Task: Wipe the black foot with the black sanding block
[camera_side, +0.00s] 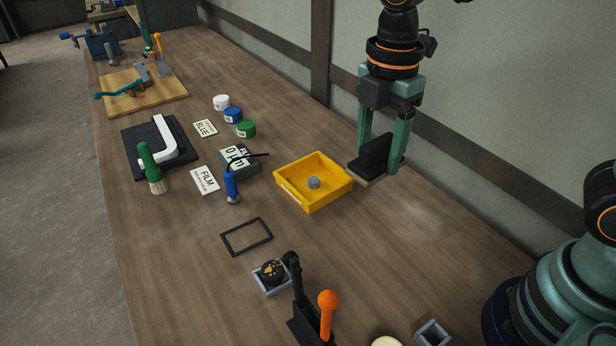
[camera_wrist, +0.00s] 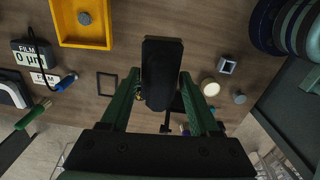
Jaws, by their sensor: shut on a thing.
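The black sanding block (camera_side: 375,154) is between the fingers of my gripper (camera_side: 385,158), which is shut on it. In the side view it is right of the yellow tray, over a thin tan piece (camera_side: 367,179); I cannot tell if they touch. In the wrist view the block (camera_wrist: 161,75) fills the middle between the green fingers. The black foot (camera_side: 271,271) is round with yellow specks and sits in a small grey holder (camera_side: 264,284) near the front middle, well away from my gripper. In the wrist view it is mostly hidden behind a finger.
The yellow tray (camera_side: 289,191) holds a grey puck (camera_side: 314,183). A black lever clamp (camera_side: 298,292) with an orange handle (camera_side: 328,302) stands close beside the foot. A thin black frame (camera_side: 246,236) lies flat behind it. The table between tray and foot is mostly clear.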

